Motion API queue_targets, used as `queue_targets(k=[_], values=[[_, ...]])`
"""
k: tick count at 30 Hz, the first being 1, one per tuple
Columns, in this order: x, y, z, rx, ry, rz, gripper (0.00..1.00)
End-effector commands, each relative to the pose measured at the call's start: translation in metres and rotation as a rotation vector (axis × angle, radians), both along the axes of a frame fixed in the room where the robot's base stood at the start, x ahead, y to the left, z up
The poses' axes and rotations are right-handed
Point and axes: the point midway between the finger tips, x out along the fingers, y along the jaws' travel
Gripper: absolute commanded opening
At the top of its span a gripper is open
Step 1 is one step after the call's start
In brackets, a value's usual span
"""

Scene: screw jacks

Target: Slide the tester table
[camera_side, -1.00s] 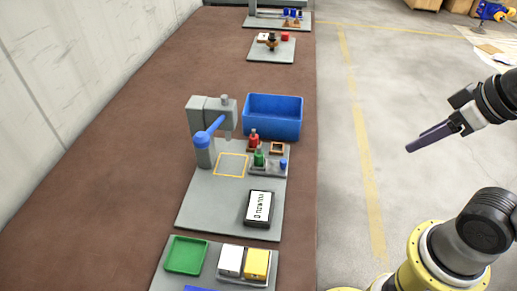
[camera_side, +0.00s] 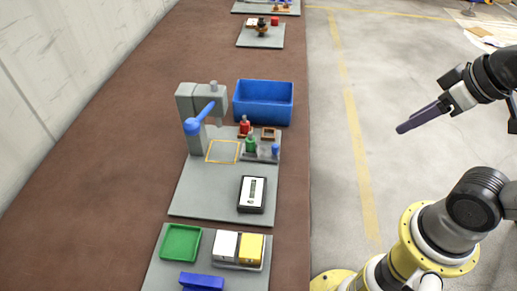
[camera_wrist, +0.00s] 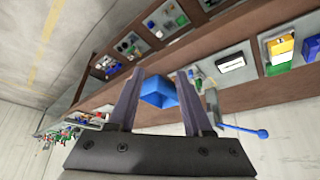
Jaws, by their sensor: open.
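No part is marked as the tester table, so I cannot tell which one it is. A grey baseplate (camera_side: 205,195) on the brown bench bears a grey press-like stand (camera_side: 190,105) with a blue lever (camera_side: 200,120). A yellow square outline (camera_side: 223,151) lies beside the stand. A black box with a white face (camera_side: 252,193) lies on the plate's front right. My gripper (camera_side: 400,130) is open and empty above the floor, right of the bench and apart from everything. In the wrist view its two fingers (camera_wrist: 160,75) stand apart, with a blue bin (camera_wrist: 158,92) beyond them.
The blue bin (camera_side: 263,102) stands behind the plate. Red (camera_side: 244,125) and green (camera_side: 250,145) pieces stand near it. In front, another plate holds a green tray (camera_side: 181,243), a white block (camera_side: 225,245) and a yellow block (camera_side: 251,248). The bench left of the plates is clear.

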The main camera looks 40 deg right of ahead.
Motion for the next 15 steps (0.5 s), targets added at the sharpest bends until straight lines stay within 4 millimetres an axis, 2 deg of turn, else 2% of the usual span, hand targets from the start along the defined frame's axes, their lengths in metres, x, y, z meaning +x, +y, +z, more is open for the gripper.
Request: queue_targets(k=[11,14,15], values=[[0.004,0.001,0.003,-0.020,-0.021,0.045,0.52],[0.029,0.007,0.023,-0.039,-0.083,0.128,0.52],[0.043,0.011,0.028,-0.045,-0.091,0.168,0.52]])
